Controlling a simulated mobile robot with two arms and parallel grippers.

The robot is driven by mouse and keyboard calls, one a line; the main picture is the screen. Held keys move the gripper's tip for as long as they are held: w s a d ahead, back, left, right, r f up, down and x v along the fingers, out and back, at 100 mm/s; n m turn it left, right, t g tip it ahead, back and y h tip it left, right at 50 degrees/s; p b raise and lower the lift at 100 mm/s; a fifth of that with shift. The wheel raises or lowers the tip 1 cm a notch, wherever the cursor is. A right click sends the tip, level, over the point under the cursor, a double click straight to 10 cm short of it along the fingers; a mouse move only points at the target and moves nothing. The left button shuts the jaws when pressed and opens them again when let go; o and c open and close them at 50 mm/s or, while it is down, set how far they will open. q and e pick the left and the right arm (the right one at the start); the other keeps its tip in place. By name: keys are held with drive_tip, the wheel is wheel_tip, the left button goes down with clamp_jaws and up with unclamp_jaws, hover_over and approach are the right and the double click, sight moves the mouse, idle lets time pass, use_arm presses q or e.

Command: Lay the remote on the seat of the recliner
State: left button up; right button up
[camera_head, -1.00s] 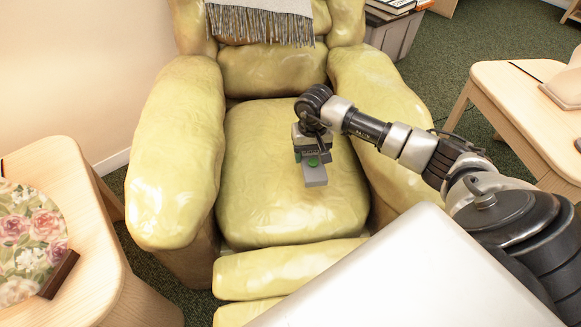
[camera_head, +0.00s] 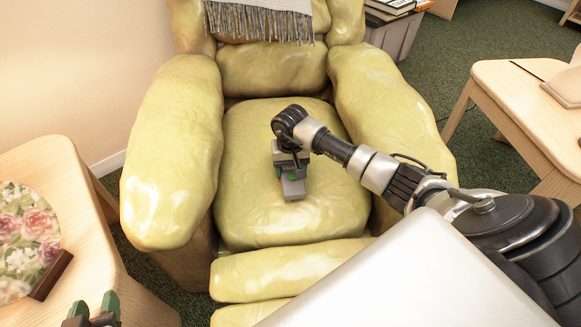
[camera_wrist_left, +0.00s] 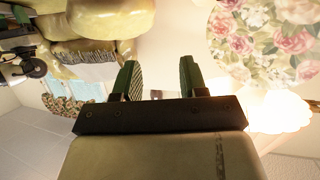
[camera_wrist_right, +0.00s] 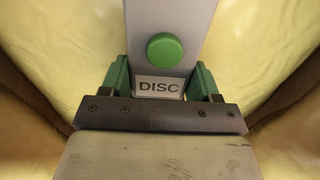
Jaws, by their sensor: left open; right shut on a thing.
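The remote (camera_head: 293,188) is a grey bar with a green button and a "DISC" label; its near end juts out below my right gripper (camera_head: 288,172). In the right wrist view the remote (camera_wrist_right: 166,20) lies between the green fingers of my right gripper (camera_wrist_right: 163,80), which is shut on it. Both are over the middle of the yellow-green recliner's seat (camera_head: 290,225); whether the remote touches the cushion is unclear. My left gripper (camera_head: 93,308) is open and empty at the lower left, by the side table; its fingers also show in the left wrist view (camera_wrist_left: 160,80).
The recliner's padded arms (camera_head: 172,150) rise on both sides of the seat, and a grey fringed throw (camera_head: 262,22) hangs over its back. A wooden table (camera_head: 85,240) with a floral round piece (camera_head: 25,240) stands at left, another table (camera_head: 520,105) at right.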

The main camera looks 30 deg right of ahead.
use_arm(q)
drive_tip(key=shift+r, duration=0.1)
use_arm(e)
drive_tip(key=o, duration=1)
use_arm(q)
drive_tip(key=shift+w+d+r, duration=0.1)
drive_tip(key=shift+w+r, duration=0.05)
drive_tip(key=shift+r, duration=0.05)
use_arm(e)
drive_tip(key=shift+o, duration=0.2)
drive_tip(key=shift+f, duration=0.1)
